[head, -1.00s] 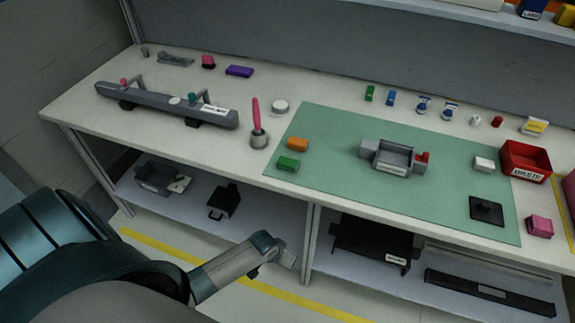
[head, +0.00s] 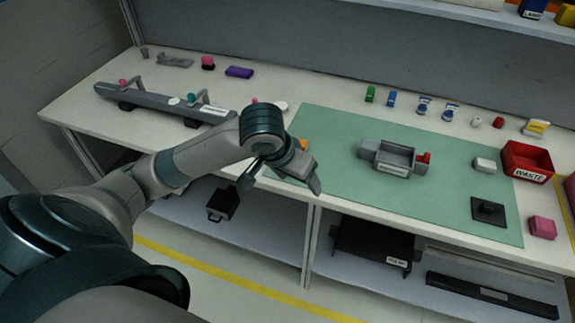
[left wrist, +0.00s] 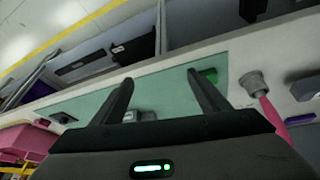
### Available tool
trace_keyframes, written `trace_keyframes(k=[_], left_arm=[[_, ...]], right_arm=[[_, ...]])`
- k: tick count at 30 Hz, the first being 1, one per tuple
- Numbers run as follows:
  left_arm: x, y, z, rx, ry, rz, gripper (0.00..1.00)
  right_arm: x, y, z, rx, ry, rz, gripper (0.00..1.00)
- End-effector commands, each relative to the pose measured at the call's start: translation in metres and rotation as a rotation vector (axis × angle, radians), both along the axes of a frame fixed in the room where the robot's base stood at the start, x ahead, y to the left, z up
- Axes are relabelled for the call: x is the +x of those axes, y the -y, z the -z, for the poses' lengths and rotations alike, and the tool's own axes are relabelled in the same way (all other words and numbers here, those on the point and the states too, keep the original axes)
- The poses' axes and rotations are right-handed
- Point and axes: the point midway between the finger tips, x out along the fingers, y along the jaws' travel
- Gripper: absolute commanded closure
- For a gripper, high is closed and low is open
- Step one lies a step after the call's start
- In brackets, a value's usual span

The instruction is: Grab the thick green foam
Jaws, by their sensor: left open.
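The green foam block (left wrist: 210,75) shows in the left wrist view, partly covered by the picture-right finger, at the edge of the green mat. In the head view my left arm and gripper hide it. My left gripper (head: 282,182) is open and empty, above the mat's front left corner; it also shows in the left wrist view (left wrist: 160,79). The foam does not lie centred between the fingers there. A smaller green block (head: 370,93) stands at the back of the table. My right gripper is not in view.
An orange block (head: 304,145) sits just behind my gripper on the green mat (head: 335,130). A grey fixture (head: 394,158) is mid-mat. A pink-handled tool in a grey holder (left wrist: 253,82) stands beside the foam. A red waste bin (head: 526,161) is far right.

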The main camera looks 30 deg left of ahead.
Motion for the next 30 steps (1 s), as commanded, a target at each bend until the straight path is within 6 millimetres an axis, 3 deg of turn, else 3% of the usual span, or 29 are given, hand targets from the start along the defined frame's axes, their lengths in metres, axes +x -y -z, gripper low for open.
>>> trace_keyframes(k=[1,6,12,18,30], left_arm=[[0.007,-0.012,-0.015,0.017,0.005,-0.029,0.31],[0.016,-0.045,-0.054,0.047,-0.008,-0.141,0.31],[0.018,-0.069,-0.081,0.064,-0.016,-0.232,0.31],[0.017,-0.075,-0.087,0.067,-0.020,-0.257,0.31],[0.019,-0.075,-0.081,0.065,-0.023,-0.256,0.31]], right_arm=[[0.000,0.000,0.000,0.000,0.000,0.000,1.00],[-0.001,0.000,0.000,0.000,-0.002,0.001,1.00],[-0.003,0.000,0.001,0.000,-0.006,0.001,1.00],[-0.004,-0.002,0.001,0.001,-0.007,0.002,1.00],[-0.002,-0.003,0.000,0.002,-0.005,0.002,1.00]])
